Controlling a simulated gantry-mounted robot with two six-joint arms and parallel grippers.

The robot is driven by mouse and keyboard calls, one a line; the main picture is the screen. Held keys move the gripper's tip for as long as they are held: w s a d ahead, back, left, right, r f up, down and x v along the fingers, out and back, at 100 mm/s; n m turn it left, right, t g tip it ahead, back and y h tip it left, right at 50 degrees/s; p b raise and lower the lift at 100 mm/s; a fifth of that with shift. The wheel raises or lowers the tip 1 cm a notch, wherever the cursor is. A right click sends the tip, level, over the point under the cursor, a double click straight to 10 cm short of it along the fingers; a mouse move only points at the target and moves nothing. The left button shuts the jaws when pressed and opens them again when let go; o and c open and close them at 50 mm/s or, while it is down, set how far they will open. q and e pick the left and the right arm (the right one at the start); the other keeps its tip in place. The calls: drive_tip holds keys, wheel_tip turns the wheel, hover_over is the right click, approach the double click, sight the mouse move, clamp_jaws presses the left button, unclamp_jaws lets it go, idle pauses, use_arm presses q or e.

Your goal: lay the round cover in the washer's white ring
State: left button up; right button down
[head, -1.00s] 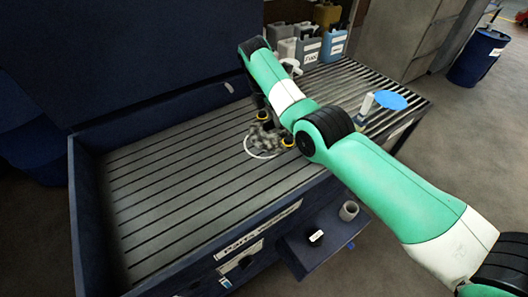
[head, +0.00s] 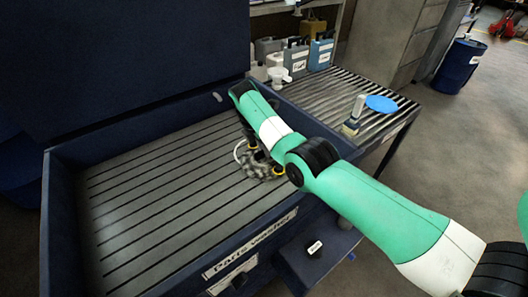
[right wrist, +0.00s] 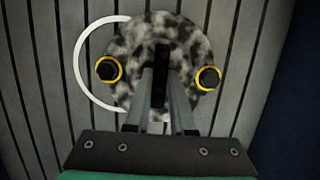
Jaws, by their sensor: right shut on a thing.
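The round cover (head: 262,171) is a mottled grey disc with two yellow-ringed dark knobs. It also shows in the right wrist view (right wrist: 128,38). My right gripper (right wrist: 160,75) is shut on the cover's middle, between the knobs. The white ring (right wrist: 81,68) lies on the washer's slatted floor (head: 160,185); its left part shows beside the cover, and the rest is hidden under it. The cover sits off-centre, to the ring's right in the wrist view. In the head view the ring (head: 237,150) shows at the cover's upper left. I cannot tell whether the cover touches the floor.
The washer's front wall (head: 250,243) runs close to the cover. The floor left of the ring is clear. A shelf (head: 318,258) hangs in front.

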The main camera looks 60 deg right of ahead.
drive_tip(key=shift+w+r, duration=0.15)
drive_tip(key=shift+f, duration=0.2)
drive_tip(key=c, duration=0.8)
unclamp_jaws()
drive_tip(key=shift+o, duration=0.2)
drive_tip(key=shift+r, duration=0.5)
drive_tip(key=p+v, duration=0.5)
drive_tip(key=v, duration=0.6)
drive_tip(key=shift+r, duration=0.15)
